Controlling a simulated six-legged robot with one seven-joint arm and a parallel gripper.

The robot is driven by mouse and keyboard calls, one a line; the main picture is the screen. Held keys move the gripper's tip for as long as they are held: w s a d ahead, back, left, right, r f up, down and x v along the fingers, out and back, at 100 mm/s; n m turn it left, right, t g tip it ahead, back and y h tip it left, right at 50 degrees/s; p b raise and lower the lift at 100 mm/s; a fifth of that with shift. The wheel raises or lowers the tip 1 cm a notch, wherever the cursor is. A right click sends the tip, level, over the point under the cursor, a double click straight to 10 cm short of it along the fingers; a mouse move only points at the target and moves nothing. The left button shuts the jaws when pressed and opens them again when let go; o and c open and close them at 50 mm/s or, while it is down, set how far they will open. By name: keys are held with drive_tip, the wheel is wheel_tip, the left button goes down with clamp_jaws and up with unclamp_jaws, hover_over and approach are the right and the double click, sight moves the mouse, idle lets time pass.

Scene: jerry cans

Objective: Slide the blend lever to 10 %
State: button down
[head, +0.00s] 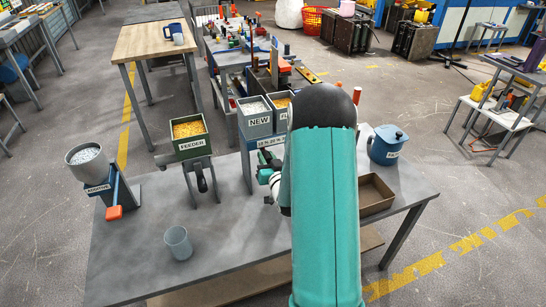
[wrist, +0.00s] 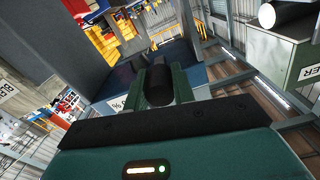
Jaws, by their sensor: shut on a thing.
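The blend station is a blue stand with a white percentage scale (head: 271,141) on its front, below the NEW bin (head: 255,117) and a second bin (head: 281,108) of yellow pellets. My gripper (head: 266,172) is in front of this stand, partly hidden by my arm. In the wrist view, my gripper (wrist: 159,90) is shut on the black round grip of the blend lever (wrist: 158,74). A piece of the scale (wrist: 117,104) shows beside the fingers, ending in "0 %". The lever's exact setting cannot be read, and the lever is hidden in the head view.
The FEEDER hopper (head: 190,138) stands left of the station, with the ADDITIVE hopper (head: 90,165) farther left. A grey cup (head: 178,242) stands near the table's front. A blue lidded jug (head: 388,144) and an open brown tray (head: 374,194) are right of my arm.

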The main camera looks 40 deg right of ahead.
drive_tip(key=shift+w+a, duration=0.15)
drive_tip(key=shift+a, duration=0.1)
drive_tip(key=c, duration=1.2)
unclamp_jaws()
drive_tip(key=shift+a, duration=0.1)
drive_tip(key=shift+o, duration=0.2)
drive_tip(key=shift+s, duration=0.5)
drive_tip(key=v, duration=1.3)
